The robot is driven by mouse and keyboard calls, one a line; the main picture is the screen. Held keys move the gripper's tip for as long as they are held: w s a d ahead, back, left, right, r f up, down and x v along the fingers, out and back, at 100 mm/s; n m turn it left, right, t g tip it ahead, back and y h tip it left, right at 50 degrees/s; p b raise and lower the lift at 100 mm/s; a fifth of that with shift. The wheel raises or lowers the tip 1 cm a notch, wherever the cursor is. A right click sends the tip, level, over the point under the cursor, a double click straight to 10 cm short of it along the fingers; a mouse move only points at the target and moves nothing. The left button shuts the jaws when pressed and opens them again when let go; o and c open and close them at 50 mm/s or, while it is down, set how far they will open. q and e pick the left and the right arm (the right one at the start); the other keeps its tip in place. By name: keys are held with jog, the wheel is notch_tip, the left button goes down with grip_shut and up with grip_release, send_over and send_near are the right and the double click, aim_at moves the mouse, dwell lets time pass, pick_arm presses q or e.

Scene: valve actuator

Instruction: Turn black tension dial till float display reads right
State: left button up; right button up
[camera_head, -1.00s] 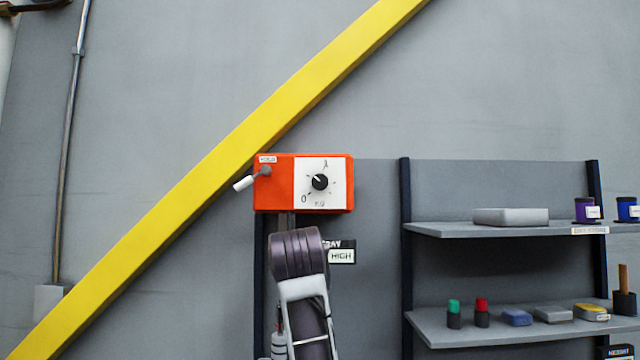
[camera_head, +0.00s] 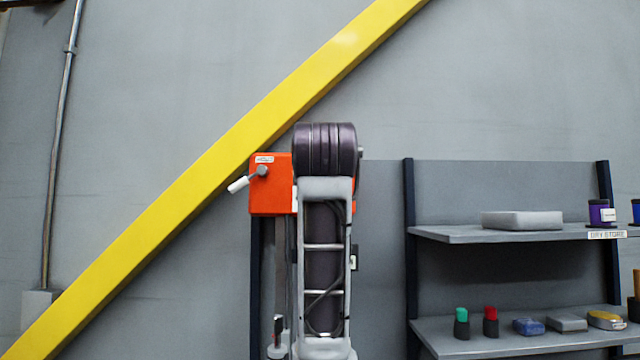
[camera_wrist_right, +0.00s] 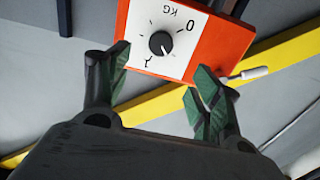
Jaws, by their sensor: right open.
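The black dial (camera_wrist_right: 161,43) sits on the white face of an orange box (camera_wrist_right: 218,42), upside down in the right wrist view. Its scale shows 0, 1 and KG, and its light pointer points to the lower right there. My right gripper (camera_wrist_right: 158,72) is open and empty, its green-padded fingers spread below the dial in that picture, apart from it. In the head view the orange box (camera_head: 268,200) shows only in part; my arm hides its dial. The display below the box is almost wholly hidden; only an edge (camera_head: 354,262) shows, its reading unseen. My left gripper is not in view.
A lever with a white handle (camera_head: 239,184) sticks out at the box's left. A yellow diagonal beam (camera_head: 215,165) passes behind the box. Shelves (camera_head: 480,236) with several small items stand at the right. A pipe (camera_head: 58,150) runs down the left wall.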

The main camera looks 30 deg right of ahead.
dwell(0.3)
jog(key=p+x, duration=0.4)
jog(key=x, duration=0.9)
jog(key=shift+w+d, duration=0.15)
jog(key=shift+w, duration=0.25)
jog(key=c, duration=1)
jog(key=shift+c, duration=0.2)
